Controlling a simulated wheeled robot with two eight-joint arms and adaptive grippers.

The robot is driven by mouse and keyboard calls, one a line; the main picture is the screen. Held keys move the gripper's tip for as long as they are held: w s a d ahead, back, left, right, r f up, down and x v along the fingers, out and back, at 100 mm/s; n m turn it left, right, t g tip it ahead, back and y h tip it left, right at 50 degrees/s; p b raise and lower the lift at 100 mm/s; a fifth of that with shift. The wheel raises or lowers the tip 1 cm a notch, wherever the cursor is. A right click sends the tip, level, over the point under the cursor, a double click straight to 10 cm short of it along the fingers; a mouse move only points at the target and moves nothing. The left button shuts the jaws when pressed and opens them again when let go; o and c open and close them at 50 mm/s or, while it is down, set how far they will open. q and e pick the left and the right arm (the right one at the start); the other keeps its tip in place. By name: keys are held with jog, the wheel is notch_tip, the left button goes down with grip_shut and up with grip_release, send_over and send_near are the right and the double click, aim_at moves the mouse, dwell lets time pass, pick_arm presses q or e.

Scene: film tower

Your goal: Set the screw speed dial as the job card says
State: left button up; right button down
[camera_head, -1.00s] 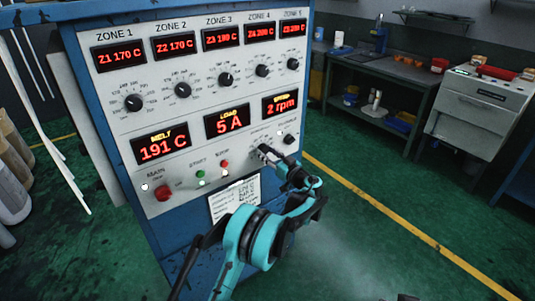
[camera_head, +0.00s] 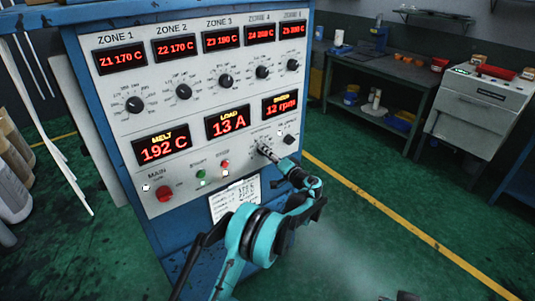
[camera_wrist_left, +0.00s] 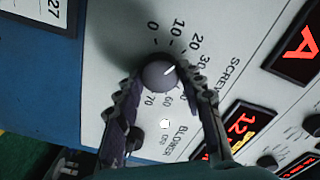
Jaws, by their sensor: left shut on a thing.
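My left gripper (camera_head: 264,149) reaches the lower right of the control panel (camera_head: 205,125). In the wrist view, its two fingers (camera_wrist_left: 162,76) are shut on the round grey screw speed dial (camera_wrist_left: 158,75). The dial's white pointer mark faces up and right, roughly between 10 and 20 on the printed scale. The speed display (camera_head: 281,105) reads 12 rpm. The job card (camera_head: 234,200) hangs below the panel, its writing too small to read surely in the head view. Part of a white card (camera_wrist_left: 45,14) showing "27" is at the wrist view's top left.
The blower knob (camera_head: 289,139) sits just right of the gripper. The red main switch (camera_head: 164,193) and green start (camera_head: 200,175) and red stop buttons (camera_head: 225,166) lie left.

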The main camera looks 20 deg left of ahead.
pick_arm(q)
jog(key=shift+m+p, duration=0.4)
jog(key=shift+m, duration=8.7)
jog(key=o, duration=1.1)
